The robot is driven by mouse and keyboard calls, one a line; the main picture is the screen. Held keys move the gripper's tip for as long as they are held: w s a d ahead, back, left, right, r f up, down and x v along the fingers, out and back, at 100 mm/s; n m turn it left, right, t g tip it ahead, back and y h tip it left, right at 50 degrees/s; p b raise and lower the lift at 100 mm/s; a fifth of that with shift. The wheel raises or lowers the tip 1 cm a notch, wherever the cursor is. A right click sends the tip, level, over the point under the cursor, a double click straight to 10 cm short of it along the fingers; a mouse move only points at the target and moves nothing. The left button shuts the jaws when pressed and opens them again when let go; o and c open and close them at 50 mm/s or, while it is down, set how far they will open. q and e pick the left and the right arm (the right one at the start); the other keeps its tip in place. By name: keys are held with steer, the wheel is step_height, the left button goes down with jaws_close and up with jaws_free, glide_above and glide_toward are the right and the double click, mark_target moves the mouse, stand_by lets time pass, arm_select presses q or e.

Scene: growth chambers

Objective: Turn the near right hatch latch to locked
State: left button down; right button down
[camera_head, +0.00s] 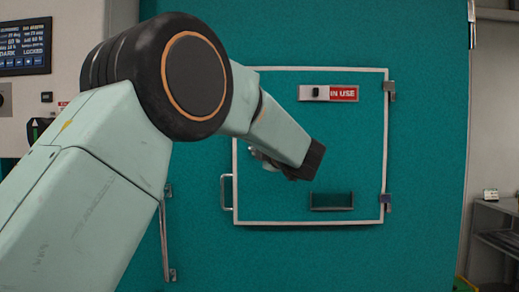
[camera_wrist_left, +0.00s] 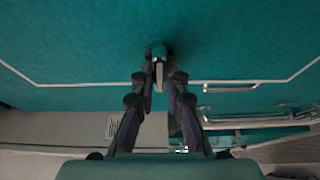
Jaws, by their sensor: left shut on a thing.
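The teal hatch (camera_head: 350,140) has a pale rectangular frame and is closed flush in the teal wall. My left arm reaches in front of it, and its wrist hides part of the hatch. My left gripper (camera_wrist_left: 159,82) also shows in the head view, small and mostly hidden behind the wrist near the hatch's left side. In the left wrist view its fingers are shut on the latch (camera_wrist_left: 157,49), a small metallic piece standing out from the teal surface. Whether the latch points to locked cannot be read. My right gripper is not in view.
A slider with a red "IN USE" label (camera_head: 343,93) sits high on the hatch. A dark tray-like holder (camera_head: 331,201) is low on it. A handle (camera_head: 227,191) is at its left edge, hinges (camera_head: 388,90) at its right. A display (camera_head: 25,46) hangs at upper left.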

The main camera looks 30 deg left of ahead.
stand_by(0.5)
arm_select(q)
steer(key=c, duration=1.4)
jaws_free()
steer(key=shift+o, duration=0.2)
steer(key=v, duration=1.2)
